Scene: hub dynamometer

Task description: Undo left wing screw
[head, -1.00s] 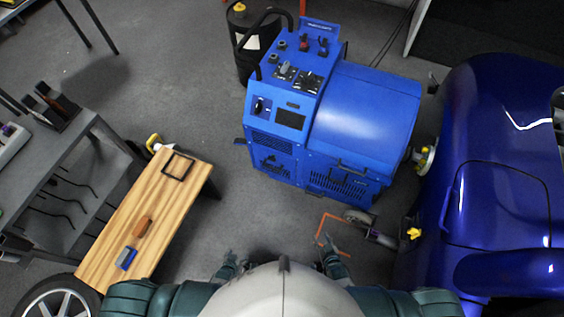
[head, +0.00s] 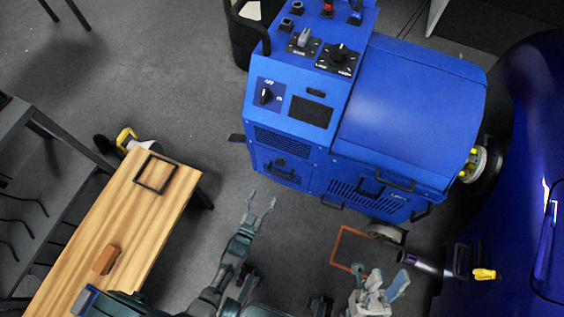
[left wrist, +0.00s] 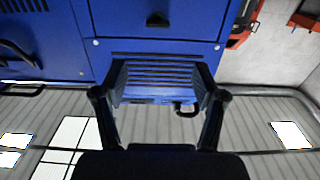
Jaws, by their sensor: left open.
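The blue dynamometer (head: 400,120) stands ahead, beside the blue car (head: 530,150). Its hub (head: 478,165) with small yellow parts shows at its right end, against the car. A yellow winged piece (head: 485,274) shows by the car, lower right. I cannot tell which yellow part is the left wing screw. My left gripper (head: 261,197) is open and empty, over the floor in front of the machine's lower left. In the left wrist view its spread fingers (left wrist: 161,88) frame a vented blue panel (left wrist: 155,70), with nothing between them. My right gripper (head: 386,279) looks open, left of the yellow piece.
A wooden bench (head: 125,220) stands at left with a black frame (head: 156,174) and a brown block (head: 107,259). Floor between bench and machine is clear.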

